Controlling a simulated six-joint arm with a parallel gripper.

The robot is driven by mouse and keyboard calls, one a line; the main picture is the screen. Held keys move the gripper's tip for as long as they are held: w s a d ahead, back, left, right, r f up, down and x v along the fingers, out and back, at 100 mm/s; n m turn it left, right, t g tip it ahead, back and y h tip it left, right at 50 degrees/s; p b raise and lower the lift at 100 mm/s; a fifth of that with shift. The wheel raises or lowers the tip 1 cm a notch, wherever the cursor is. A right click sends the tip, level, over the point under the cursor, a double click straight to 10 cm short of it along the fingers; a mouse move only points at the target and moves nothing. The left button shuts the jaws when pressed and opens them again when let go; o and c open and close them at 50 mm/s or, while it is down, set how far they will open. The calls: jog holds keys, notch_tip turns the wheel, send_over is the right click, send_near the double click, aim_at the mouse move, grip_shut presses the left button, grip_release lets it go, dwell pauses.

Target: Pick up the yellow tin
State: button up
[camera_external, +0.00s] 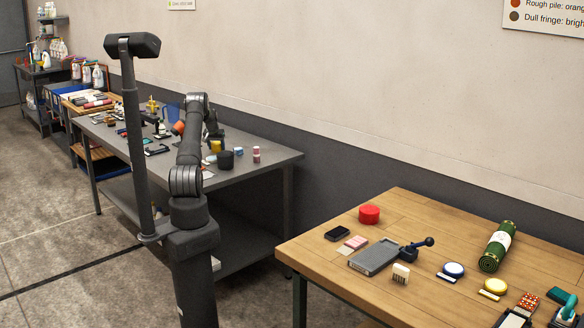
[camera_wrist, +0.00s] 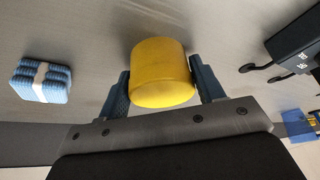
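The yellow tin (camera_wrist: 162,75) is a plain, rounded cylinder in the middle of the wrist view. My gripper (camera_wrist: 160,68) has one finger on each side of it, and both fingers appear to press against its sides, so it looks shut on the tin. In the external view, the tin (camera_external: 215,146) shows small and yellow just below my gripper (camera_external: 214,138), over the grey table. I cannot tell whether the tin's base touches the tabletop.
A blue sponge bundle with a pale band (camera_wrist: 41,80) lies left of the tin. A dark box with hooks (camera_wrist: 295,45) is at the right. A dark cup (camera_external: 226,160) stands close by.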

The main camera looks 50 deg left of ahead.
jog(key=c, duration=0.5)
jog(key=shift+r, duration=0.1)
